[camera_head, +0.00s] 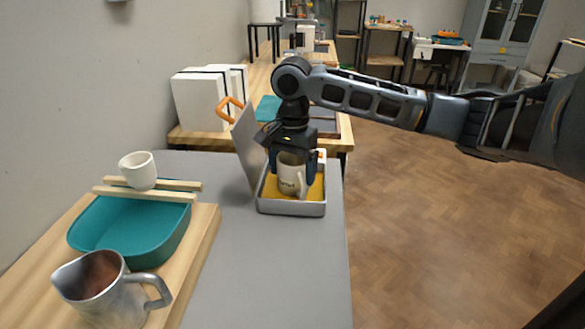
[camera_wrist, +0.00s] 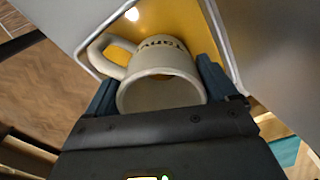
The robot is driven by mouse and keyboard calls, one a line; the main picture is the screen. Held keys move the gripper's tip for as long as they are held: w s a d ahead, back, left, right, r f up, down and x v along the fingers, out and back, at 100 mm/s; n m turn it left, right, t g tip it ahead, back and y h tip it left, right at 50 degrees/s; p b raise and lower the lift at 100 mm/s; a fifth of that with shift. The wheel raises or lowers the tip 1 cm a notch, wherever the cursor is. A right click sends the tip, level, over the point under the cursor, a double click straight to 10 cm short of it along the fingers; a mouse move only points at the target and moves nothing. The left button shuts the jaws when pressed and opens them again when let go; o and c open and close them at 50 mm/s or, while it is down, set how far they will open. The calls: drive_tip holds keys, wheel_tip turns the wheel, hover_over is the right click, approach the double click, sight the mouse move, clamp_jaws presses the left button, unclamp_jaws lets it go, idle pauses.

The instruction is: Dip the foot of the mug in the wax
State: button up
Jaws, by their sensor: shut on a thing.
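The cream mug (camera_head: 288,180) with dark lettering is upright between the fingers of my gripper (camera_head: 293,170), which is shut on its sides. It is inside the grey metal pan (camera_head: 290,209), over the yellow wax (camera_head: 318,190). In the wrist view the mug (camera_wrist: 158,62) shows its open mouth, with its handle at the left and the wax (camera_wrist: 150,22) behind it. The mug's foot is low in the pan; I cannot tell whether it touches the wax. The pan's grey lid (camera_head: 246,145) stands open, with an orange handle (camera_head: 230,107).
At the left, a small cream cup (camera_head: 137,169) sits on wooden slats (camera_head: 145,194) across a teal basin (camera_head: 125,232). A metal pitcher (camera_head: 108,290) stands in front. White boxes (camera_head: 199,100) are behind the lid. The grey tabletop (camera_head: 270,260) before the pan is clear.

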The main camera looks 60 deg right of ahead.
drive_tip(key=shift+r, duration=0.15)
drive_tip(key=shift+r+p, duration=1.4)
drive_tip(key=shift+p, duration=0.6)
wheel_tip(320, 180, up, 7)
drive_tip(key=p, duration=0.7)
idle(0.5)
